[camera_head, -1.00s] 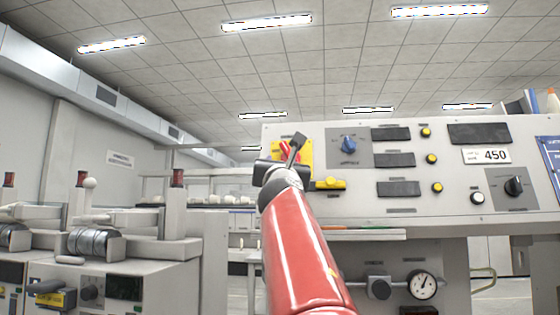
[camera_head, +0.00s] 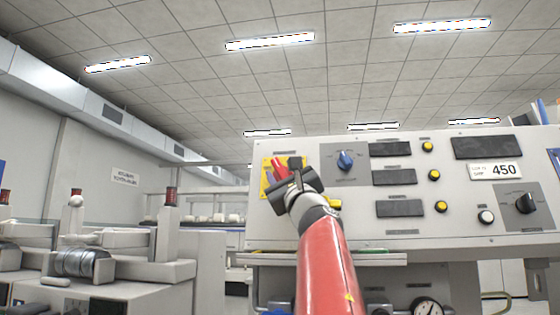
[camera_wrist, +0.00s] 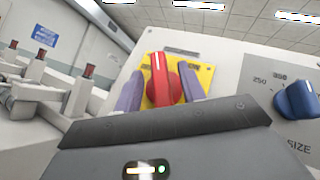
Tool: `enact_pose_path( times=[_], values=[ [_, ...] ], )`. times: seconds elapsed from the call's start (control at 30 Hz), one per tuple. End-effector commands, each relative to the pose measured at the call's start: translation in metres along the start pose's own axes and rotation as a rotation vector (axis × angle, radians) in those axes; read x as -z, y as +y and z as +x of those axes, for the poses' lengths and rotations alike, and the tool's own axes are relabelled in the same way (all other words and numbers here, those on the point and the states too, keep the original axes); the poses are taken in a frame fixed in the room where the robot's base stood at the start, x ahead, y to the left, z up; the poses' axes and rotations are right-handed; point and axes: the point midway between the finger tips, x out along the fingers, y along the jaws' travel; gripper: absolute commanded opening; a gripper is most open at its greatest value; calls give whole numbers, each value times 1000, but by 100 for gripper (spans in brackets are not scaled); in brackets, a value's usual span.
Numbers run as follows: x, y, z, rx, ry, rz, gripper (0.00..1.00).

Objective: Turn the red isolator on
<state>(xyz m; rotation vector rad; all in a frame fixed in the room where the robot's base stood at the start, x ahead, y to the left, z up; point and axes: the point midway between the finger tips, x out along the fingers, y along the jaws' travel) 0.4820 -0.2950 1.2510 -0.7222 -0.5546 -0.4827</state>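The red isolator (camera_wrist: 158,76) is a red rotary knob on a yellow plate (camera_wrist: 206,74), mounted on the grey control panel. In the wrist view the two purple-grey fingers of my gripper (camera_wrist: 160,84) stand apart, one on each side of the knob. The gripper is open; I cannot tell if either finger touches the knob. In the head view the red isolator (camera_head: 281,166) and its yellow plate (camera_head: 265,179) show at the panel's left end, partly hidden behind my gripper (camera_head: 284,174).
A blue selector knob (camera_head: 345,160) sits to the right of the isolator; it also shows in the wrist view (camera_wrist: 296,100). A yellow part (camera_head: 335,203) shows just right of my wrist. Black displays, yellow buttons and a black knob (camera_head: 526,203) fill the panel's right. Winding machines stand left.

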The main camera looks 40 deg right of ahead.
Motion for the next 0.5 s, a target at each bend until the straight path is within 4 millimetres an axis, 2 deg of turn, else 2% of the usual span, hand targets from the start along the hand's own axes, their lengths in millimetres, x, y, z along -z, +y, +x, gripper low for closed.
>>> enact_pose_path(
  times=[0.03,0.13,0.43,0.5],
  values=[
    [-2,-2,8,0,0,0,40],
    [-1,-1,14,0,1,1,40],
    [0,0,16,1,0,1,40],
    [0,0,16,1,0,1,33]
  ],
)
